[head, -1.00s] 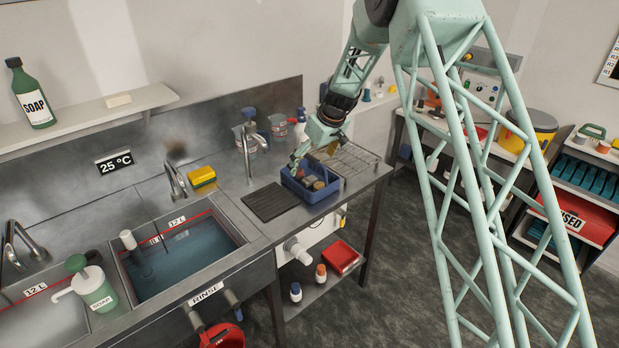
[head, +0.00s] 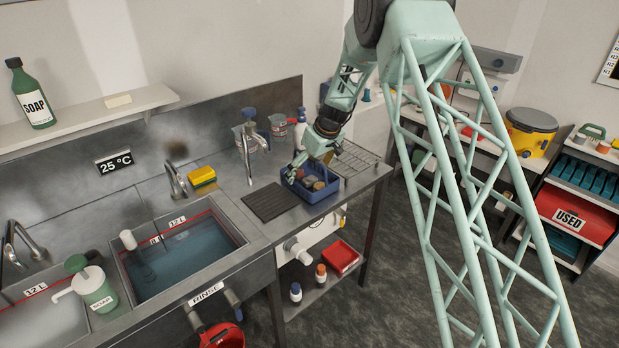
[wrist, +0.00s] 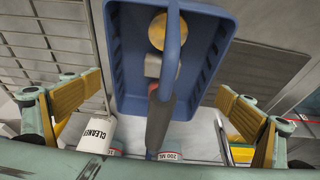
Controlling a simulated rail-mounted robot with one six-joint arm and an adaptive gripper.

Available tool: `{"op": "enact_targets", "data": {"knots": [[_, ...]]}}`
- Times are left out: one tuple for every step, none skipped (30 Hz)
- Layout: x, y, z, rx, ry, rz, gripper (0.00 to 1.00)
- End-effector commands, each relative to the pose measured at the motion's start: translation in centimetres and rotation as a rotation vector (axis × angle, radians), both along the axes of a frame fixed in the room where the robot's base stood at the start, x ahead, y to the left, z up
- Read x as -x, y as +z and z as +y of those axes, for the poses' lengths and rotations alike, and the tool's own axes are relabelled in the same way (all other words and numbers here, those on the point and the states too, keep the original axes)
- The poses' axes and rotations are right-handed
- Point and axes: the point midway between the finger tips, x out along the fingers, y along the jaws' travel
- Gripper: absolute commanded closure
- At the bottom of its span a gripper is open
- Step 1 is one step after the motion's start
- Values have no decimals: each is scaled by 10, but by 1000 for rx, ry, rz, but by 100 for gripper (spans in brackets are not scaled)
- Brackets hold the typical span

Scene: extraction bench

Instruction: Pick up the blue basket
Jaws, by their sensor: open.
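The blue basket (head: 318,193) stands on the metal counter right of the sinks, with several small items in it. In the wrist view the basket (wrist: 122,60) lies ahead of my gripper, with a round yellow item (wrist: 157,32) and a grey block (wrist: 153,66) inside. Its raised handle (wrist: 160,115), blue with a dark grip, runs between my fingers. My gripper (wrist: 160,97) is open, one finger on each side of the handle, with gaps on both sides. In the head view my gripper (head: 297,168) is over the basket's back left part, and the arm hides some of it.
A dark ribbed mat (head: 270,202) lies left of the basket, and a wire rack (head: 355,160) lies to its right. A tap (head: 248,150), measuring jugs and a spray bottle (head: 301,125) stand behind. The water-filled sink (head: 185,258) is further left.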

Motion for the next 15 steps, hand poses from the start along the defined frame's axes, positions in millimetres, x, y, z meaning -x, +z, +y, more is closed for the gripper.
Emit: {"op": "enact_targets", "data": {"knots": [[0,0,0,0,0,0,0],[0,0,0,0,0,0,0],[0,0,0,0,0,0,0],[0,0,0,0,0,0,0],[0,0,0,0,0,0,0],[0,0,0,0,0,0,0],[0,0,0,0,0,0,0],[0,0,0,0,0,0,0],[0,0,0,0,0,0,0],[0,0,0,0,0,0,2],[0,0,0,0,0,0,5],[0,0,0,0,0,0,8],[0,0,0,0,0,0,11],[0,0,0,0,0,0,14],[0,0,0,0,0,0,17]]}}
